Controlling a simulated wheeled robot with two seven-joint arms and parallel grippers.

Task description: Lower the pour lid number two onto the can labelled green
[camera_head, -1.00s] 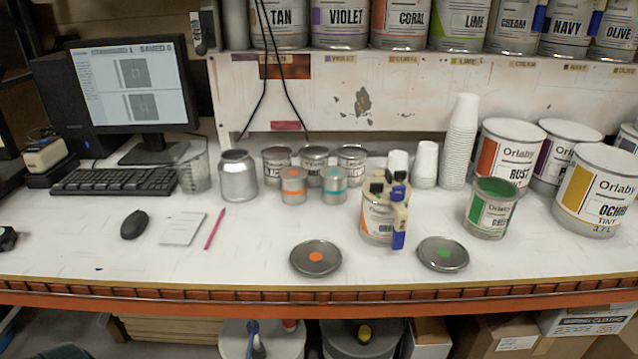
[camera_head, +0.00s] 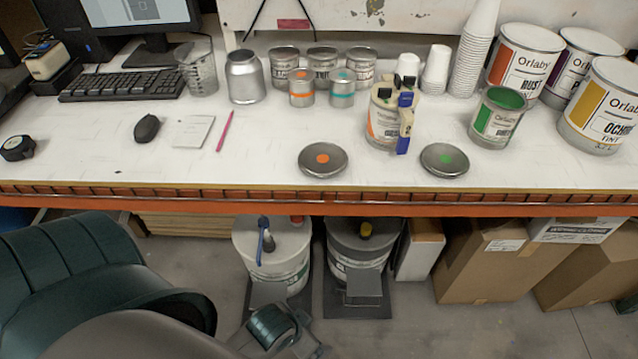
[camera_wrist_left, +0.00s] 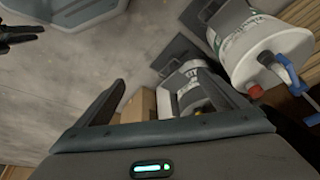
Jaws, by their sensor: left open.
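The can labelled green (camera_head: 497,118) stands upright at the right of the bench. Its label is green and its top shows green. A round metal lid with a green dot (camera_head: 444,159) lies flat in front and left of it. A similar lid with an orange dot (camera_head: 323,160) lies further left. I cannot read a number on either lid. My left gripper (camera_head: 290,335) is low in front of the bench, below its edge and far from the lids. The left wrist view shows its two fingers (camera_wrist_left: 163,85) apart, with nothing between them.
An orange-labelled can (camera_head: 383,122) with black and blue parts on top stands between the lids, near the green can. Large cans (camera_head: 525,60) and stacked cups (camera_head: 474,50) stand behind. Pails (camera_head: 272,255) and boxes (camera_head: 478,262) sit under the bench.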

